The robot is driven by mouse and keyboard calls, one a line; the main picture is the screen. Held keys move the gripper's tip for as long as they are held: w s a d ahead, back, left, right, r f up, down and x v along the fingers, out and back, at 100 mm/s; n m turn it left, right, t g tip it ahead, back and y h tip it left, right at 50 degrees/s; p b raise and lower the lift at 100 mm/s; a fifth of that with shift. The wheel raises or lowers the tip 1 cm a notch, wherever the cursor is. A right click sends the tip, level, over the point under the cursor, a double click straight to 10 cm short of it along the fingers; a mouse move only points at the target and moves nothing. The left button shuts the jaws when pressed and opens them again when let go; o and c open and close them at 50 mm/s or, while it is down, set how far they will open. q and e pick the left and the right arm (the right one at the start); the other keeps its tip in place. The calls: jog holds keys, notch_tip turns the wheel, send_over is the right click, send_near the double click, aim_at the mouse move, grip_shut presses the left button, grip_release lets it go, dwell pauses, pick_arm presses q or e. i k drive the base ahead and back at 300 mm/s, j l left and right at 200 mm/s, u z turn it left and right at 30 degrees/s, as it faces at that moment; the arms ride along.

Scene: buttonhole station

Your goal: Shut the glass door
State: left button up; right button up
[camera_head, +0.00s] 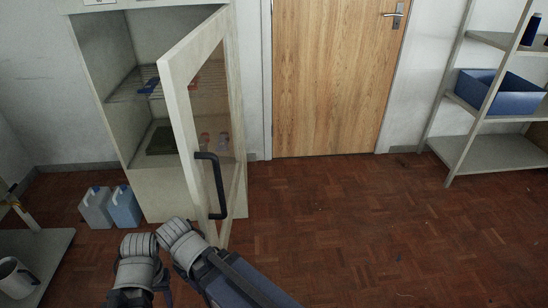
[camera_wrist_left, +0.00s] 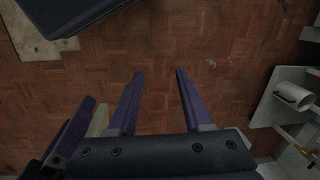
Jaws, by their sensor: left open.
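The glass door (camera_head: 176,109), a pale frame with a clear pane, stands wide open on the pale cabinet (camera_head: 135,185), its free edge swung out toward me. A black bar handle (camera_head: 214,187) is on its front. My left gripper (camera_wrist_left: 160,74) is open in the left wrist view, with only floor between its fingers. In the head view my two wrists are close together at the bottom, below and in front of the door, apart from the handle as far as I can see. A dark finger at the wrist view's lower left seems to be my right gripper's; its opening is unclear.
Inside the cabinet are wire shelves with small items. Two jugs (camera_head: 123,208) stand on the floor left of it. A low table (camera_head: 52,244) with a white mug (camera_head: 17,277) is at left. A shelf unit with a blue bin (camera_head: 498,92) stands right. The floor right of the door is clear.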

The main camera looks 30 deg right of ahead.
aim_at(178, 67)
jog(key=k+l+z, duration=0.15)
jog(key=l+z, duration=0.2)
jog(key=l, duration=0.35)
jog(key=l+z, duration=0.35)
jog(key=l, duration=0.35)
